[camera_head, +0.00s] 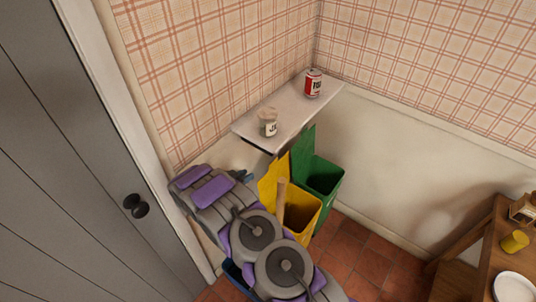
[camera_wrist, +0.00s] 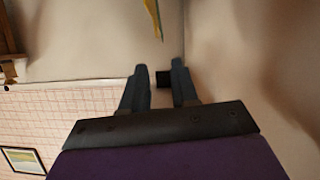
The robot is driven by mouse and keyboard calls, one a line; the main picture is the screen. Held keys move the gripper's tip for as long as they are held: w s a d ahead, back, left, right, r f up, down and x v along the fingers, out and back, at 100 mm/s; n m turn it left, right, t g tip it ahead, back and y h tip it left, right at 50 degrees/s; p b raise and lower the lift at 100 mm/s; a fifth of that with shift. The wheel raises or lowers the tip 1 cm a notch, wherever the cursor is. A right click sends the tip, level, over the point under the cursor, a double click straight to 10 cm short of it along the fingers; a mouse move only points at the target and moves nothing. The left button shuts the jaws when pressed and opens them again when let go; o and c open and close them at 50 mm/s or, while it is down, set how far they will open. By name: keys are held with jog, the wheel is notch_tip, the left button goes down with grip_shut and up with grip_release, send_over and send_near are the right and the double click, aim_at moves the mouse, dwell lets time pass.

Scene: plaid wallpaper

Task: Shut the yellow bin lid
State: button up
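The yellow bin (camera_head: 307,207) stands on the floor, partly hidden behind my arm. Its yellow lid (camera_head: 272,181) is open, tilted up at the bin's left side. A tan stick-like thing (camera_head: 282,198) pokes up at the bin's opening. My gripper (camera_head: 244,176) is left of the raised lid, close to the wall and apart from the lid. In the wrist view my gripper (camera_wrist: 158,68) has its two fingers spread with a gap between them, and nothing is clearly held. A yellow edge, probably the lid (camera_wrist: 153,18), shows at the top there.
A green bin (camera_head: 322,178) with a raised lid stands right behind the yellow one. A wall shelf (camera_head: 290,113) above holds a red can (camera_head: 313,83) and a jar (camera_head: 268,123). A grey door (camera_head: 75,160) is at left, a wooden table (camera_head: 482,250) at right.

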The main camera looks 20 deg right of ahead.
aim_at(272, 163)
jog(key=b+x, duration=0.1)
jog(key=x, duration=0.5)
jog(key=b+x, duration=0.1)
jog(key=x, duration=0.5)
jog(key=s+d+b+x, duration=0.1)
jog(key=x, duration=0.5)
jog(key=shift+w+d+r+b, duration=0.1)
jog(key=shift+d+r+b, duration=0.1)
jog(key=shift+b, duration=0.1)
jog(key=shift+a, duration=0.35)
jog(key=shift+a+r, duration=0.1)
jog(key=shift+a, duration=0.35)
jog(key=shift+c, duration=1.3)
grip_shut()
jog(key=shift+d, duration=0.45)
